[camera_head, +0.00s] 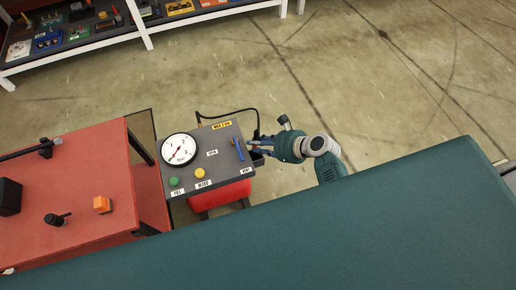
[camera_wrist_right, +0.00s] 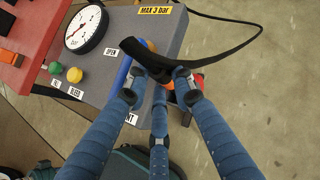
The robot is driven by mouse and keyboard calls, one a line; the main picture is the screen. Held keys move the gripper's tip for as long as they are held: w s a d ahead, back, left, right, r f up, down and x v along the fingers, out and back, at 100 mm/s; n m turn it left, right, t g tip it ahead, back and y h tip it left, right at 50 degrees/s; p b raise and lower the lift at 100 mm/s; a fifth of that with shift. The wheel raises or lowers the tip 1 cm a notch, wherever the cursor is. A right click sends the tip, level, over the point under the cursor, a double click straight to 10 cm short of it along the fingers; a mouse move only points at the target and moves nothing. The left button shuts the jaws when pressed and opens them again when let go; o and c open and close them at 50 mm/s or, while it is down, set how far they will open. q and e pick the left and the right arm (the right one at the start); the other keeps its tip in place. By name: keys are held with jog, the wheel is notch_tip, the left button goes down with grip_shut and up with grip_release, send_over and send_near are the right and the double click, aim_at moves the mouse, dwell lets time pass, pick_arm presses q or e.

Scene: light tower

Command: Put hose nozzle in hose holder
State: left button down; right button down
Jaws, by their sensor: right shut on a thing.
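The hose nozzle (camera_wrist_right: 190,62) is black and lies between the fingers of my right gripper (camera_wrist_right: 160,84) in the right wrist view. The black hose (camera_wrist_right: 225,18) curves from it toward the upper left. In the head view my right gripper (camera_head: 256,146) is at the right edge of the grey control panel, and the hose (camera_head: 225,111) loops behind it. A dark part (camera_head: 258,161) sits at the panel's right side below the fingers; I cannot tell whether it is the hose holder. My left gripper is not in view.
The panel (camera_head: 222,167) carries a round gauge (camera_head: 179,149), a blue lever (camera_head: 238,148), and green and yellow buttons. A red tank (camera_head: 218,194) is below it. A red table (camera_head: 75,185) stands left. A shelf (camera_head: 75,45) is at the back left. Open floor lies right.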

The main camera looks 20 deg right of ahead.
notch_tip(320, 180, down, 3)
jog(key=shift+r+b, duration=0.1)
jog(key=shift+b, duration=0.2)
jog(key=c, duration=1.5)
grip_release()
jog(key=shift+o, duration=0.2)
